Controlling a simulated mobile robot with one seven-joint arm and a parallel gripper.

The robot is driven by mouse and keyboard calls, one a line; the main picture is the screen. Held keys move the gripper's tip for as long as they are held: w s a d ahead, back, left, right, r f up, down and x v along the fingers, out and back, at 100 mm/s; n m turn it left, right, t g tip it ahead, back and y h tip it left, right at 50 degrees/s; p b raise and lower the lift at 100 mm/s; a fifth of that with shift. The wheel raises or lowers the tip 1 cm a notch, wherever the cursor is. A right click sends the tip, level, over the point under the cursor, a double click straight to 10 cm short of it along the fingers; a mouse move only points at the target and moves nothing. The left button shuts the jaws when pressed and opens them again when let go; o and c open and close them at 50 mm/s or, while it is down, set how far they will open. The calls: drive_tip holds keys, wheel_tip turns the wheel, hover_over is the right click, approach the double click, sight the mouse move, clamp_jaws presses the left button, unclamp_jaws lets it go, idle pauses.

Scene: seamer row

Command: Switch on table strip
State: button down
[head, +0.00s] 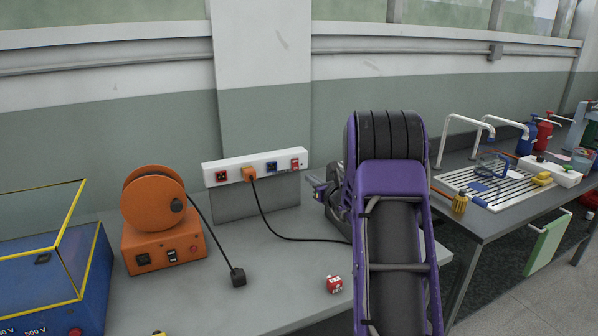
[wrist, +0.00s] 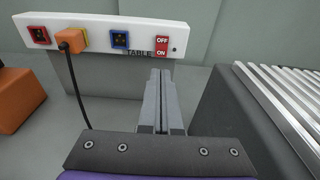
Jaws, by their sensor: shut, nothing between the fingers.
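The table strip (head: 232,172) is a white power strip standing at the back of the grey bench. In the wrist view the strip (wrist: 92,28) reads TABLE beside a red rocker switch (wrist: 161,46), marked OFF above and ON below. The switch also shows at the strip's right end in the head view (head: 295,163). I cannot tell which way the rocker is pressed. My gripper (wrist: 161,74) is shut and empty, its fingertips just below and in front of the switch in the wrist view. Contact cannot be told. In the head view my arm partly hides the gripper (head: 316,186).
An orange plug (head: 249,174) with a black cable sits in the strip, between a red and a blue socket. An orange reel machine (head: 163,245) stands left. A small red block (head: 334,284) lies on the bench. A ribbed dark unit (wrist: 255,105) stands close right of the gripper.

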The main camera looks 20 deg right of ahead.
sight(296, 168)
drive_tip(key=w, duration=0.6)
drive_tip(key=w+f, duration=0.1)
drive_tip(key=w, duration=0.2)
drive_tip(key=shift+w+a+f, duration=0.1)
drive_tip(key=shift+w+a, duration=0.1)
drive_tip(key=shift+w, duration=0.15)
drive_tip(key=shift+d, duration=0.15)
